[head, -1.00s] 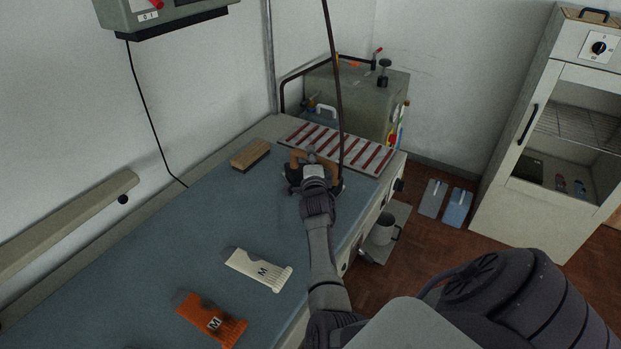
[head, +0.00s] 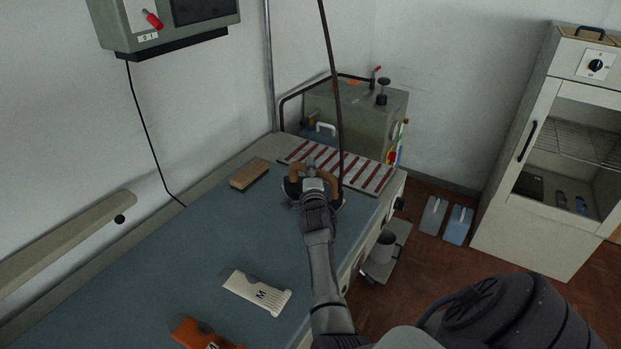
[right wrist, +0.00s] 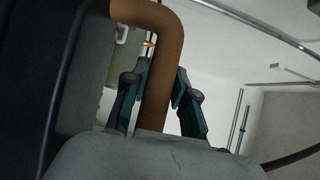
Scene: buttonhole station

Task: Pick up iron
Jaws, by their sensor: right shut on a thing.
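The iron has a brown handle (right wrist: 164,75) that shows large in the right wrist view, between the two fingers of my right gripper (right wrist: 160,88). In the head view the iron (head: 298,174) is at the far end of the blue-grey board, by the striped rest, mostly hidden behind my right gripper (head: 316,178). The right gripper is shut on the iron's handle. Whether the iron touches the surface below cannot be told. My left gripper is not in view.
A red-and-white striped rest (head: 368,176) lies just beyond the iron. A wooden block (head: 250,173) is to its left. A cream piece marked M (head: 256,292) and an orange piece (head: 200,334) lie nearer on the board (head: 170,260). A dark cord (head: 332,80) hangs above the iron.

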